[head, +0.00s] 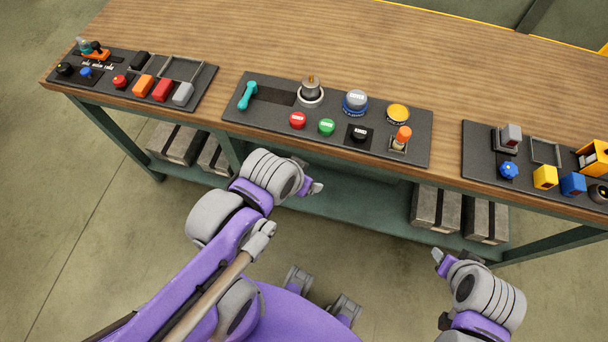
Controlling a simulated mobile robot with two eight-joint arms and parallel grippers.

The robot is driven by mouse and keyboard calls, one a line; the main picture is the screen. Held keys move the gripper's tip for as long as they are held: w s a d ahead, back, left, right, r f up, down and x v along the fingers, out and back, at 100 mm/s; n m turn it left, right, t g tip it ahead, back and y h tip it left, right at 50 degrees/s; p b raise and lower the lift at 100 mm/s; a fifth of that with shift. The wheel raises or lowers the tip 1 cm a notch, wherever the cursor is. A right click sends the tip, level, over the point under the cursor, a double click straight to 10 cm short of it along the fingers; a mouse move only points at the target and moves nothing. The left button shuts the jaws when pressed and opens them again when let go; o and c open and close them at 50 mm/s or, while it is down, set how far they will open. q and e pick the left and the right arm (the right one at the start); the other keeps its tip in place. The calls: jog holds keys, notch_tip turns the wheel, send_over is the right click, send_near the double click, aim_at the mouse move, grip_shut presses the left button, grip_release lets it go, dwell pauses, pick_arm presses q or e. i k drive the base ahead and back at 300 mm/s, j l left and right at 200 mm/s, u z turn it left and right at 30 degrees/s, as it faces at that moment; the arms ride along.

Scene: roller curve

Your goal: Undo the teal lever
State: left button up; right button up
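The teal lever (247,95) is on the left end of the middle dark control panel (232,113), beside a dark recessed slot. It lies slanted, with its upper end leaning to the right. My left gripper (312,186) is in front of the table edge, below and to the right of the lever and apart from it. My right gripper (440,258) is farther right, in front of the table and away from the panels. Both are small and partly hidden by their own wrists, so I cannot tell their opening. Neither visibly holds anything.
More panels sit left (205,84) and right (477,165). The wooden tabletop (300,40) behind is clear. Grey blocks (436,207) stand on the lower shelf.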

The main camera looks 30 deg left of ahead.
aim_at(252, 89)
jog(key=u, duration=1.65)
